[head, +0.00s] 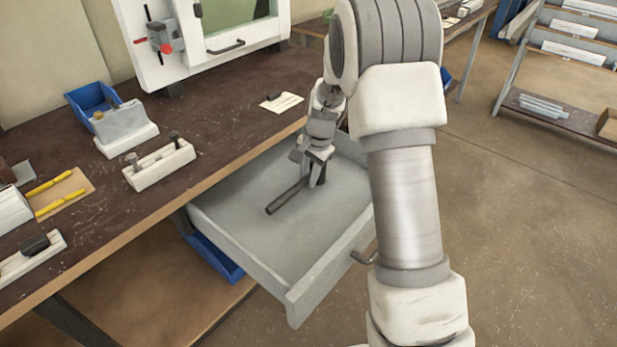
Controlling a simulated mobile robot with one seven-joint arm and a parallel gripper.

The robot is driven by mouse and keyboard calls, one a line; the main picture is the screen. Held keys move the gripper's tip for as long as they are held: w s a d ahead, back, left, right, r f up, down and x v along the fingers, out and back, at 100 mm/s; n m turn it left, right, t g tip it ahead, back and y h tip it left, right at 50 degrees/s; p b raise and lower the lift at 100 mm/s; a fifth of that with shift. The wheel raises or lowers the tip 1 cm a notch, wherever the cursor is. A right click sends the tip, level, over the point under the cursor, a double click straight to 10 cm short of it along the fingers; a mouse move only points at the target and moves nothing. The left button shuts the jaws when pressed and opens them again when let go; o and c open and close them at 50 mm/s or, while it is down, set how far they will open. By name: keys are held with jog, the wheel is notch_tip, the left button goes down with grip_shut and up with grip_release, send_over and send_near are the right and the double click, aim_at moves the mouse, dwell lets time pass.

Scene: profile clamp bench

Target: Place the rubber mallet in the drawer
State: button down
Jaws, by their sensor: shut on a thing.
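The drawer (240,236) is pulled out from under the bench. It is grey and looks otherwise empty. My gripper (316,180) points down into the drawer space near its back right part. It is shut on the rubber mallet (287,196), whose dark handle reaches down and to the left. The mallet's head is mostly hidden by the gripper. The mallet is over or on the drawer floor; I cannot tell whether it touches.
The brown bench top (215,120) borders the drawer and bears clamp blocks (160,164), a blue bin (93,100) and yellow markers (60,192). A white machine (190,65) stands behind. The drawer's handle (363,257) sticks out in front. A shelf rack (560,105) stands far right.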

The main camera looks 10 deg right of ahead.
jog(key=shift+f, duration=0.1)
jog(key=c, duration=0.7)
grip_release()
